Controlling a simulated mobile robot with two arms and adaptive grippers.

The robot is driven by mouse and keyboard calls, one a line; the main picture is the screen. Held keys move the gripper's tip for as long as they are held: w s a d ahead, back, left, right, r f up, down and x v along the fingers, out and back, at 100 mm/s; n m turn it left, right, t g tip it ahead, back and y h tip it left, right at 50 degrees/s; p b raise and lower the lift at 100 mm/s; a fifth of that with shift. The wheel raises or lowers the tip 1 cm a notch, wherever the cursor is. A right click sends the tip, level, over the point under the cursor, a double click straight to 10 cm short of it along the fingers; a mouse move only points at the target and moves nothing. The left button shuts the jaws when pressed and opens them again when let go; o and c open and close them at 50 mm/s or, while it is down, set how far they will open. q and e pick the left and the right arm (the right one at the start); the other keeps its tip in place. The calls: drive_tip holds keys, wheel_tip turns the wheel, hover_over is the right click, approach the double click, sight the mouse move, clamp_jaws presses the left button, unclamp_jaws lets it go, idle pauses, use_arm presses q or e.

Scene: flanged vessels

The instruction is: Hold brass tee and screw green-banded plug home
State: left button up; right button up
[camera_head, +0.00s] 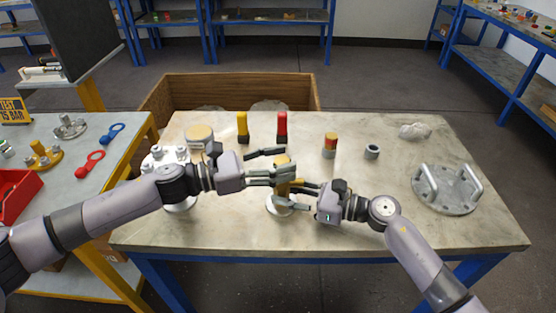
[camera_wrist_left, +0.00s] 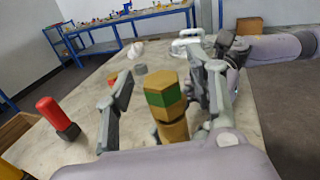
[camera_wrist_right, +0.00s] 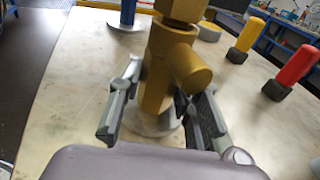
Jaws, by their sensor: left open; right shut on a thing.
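The brass tee (camera_head: 283,190) stands upright on a round grey base (camera_head: 272,209) at the middle of the table. In the right wrist view the tee (camera_wrist_right: 154,80) has its side branch pointing right. The green-banded plug (camera_wrist_left: 164,97) is a brass hexagon with a green band, sitting on top of the tee; how deep it sits I cannot tell. My left gripper (camera_head: 290,162) is open, its fingers on either side of the plug, with gaps visible in the left wrist view. My right gripper (camera_head: 279,195) is shut on the tee's body, below the plug.
A yellow-topped piece (camera_head: 242,127), a red-topped piece (camera_head: 282,127), a red-and-yellow cylinder (camera_head: 330,145) and a grey ring (camera_head: 371,151) stand behind the grippers. A handled flange (camera_head: 447,190) lies at right. A bolted flanged vessel (camera_head: 163,158) stands near my left arm. The table's front is clear.

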sight(278, 161)
use_arm(q)
wheel_tip(278, 161, up, 10)
drive_tip(key=shift+f, duration=0.1)
idle(0.4)
drive_tip(key=shift+c, duration=0.3)
